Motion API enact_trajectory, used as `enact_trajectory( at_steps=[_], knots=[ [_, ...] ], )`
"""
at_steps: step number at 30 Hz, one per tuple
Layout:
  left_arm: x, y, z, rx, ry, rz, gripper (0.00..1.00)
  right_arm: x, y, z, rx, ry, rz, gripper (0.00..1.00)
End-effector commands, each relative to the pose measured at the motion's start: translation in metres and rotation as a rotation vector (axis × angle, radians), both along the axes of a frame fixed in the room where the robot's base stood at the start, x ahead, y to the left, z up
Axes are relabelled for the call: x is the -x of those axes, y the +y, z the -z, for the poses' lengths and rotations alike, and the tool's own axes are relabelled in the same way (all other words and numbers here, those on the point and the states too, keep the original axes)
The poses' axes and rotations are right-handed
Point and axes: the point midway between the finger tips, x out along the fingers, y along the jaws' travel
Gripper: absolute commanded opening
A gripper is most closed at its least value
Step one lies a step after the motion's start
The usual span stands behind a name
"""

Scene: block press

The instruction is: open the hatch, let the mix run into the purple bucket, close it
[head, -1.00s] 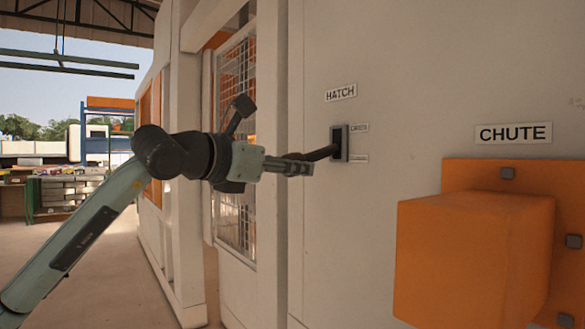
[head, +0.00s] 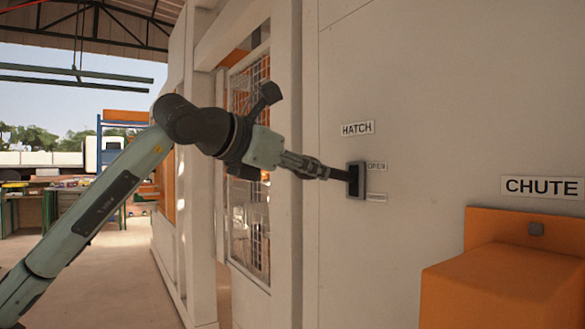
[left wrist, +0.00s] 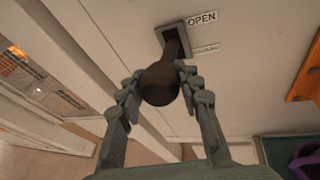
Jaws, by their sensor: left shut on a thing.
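The hatch lever (head: 338,174) is a dark rod standing out of a grey slotted plate (head: 362,181) on the pale wall, under the HATCH sign (head: 357,128). Its outer end is tilted up, towards the OPEN label (head: 377,167). My left gripper (head: 312,168) is shut on the lever. In the left wrist view its fingers (left wrist: 160,95) lie on both sides of the dark round knob (left wrist: 160,84). Part of the purple bucket (left wrist: 308,160) shows at the lower right there. My right gripper is out of view.
An orange chute housing (head: 510,285) juts from the wall at the right under the CHUTE sign (head: 542,187). A mesh-covered opening (head: 248,200) is in the wall behind my arm. Open floor (head: 125,265) lies at the left.

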Motion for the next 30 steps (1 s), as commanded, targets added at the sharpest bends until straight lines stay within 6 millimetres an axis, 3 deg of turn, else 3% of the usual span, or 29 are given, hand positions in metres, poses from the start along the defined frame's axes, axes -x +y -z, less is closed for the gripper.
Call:
enact_trajectory(
  at_steps=[1,12,30],
  knots=[
    [0.000,0.003,-0.012,0.010,-0.016,-0.006,0.00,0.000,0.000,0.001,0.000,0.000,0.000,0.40],
    [-0.002,0.001,-0.032,0.011,-0.016,-0.007,0.00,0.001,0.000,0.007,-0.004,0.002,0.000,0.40],
    [-0.003,0.000,-0.037,0.012,-0.017,-0.007,0.00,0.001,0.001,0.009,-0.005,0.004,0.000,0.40]
  ],
)
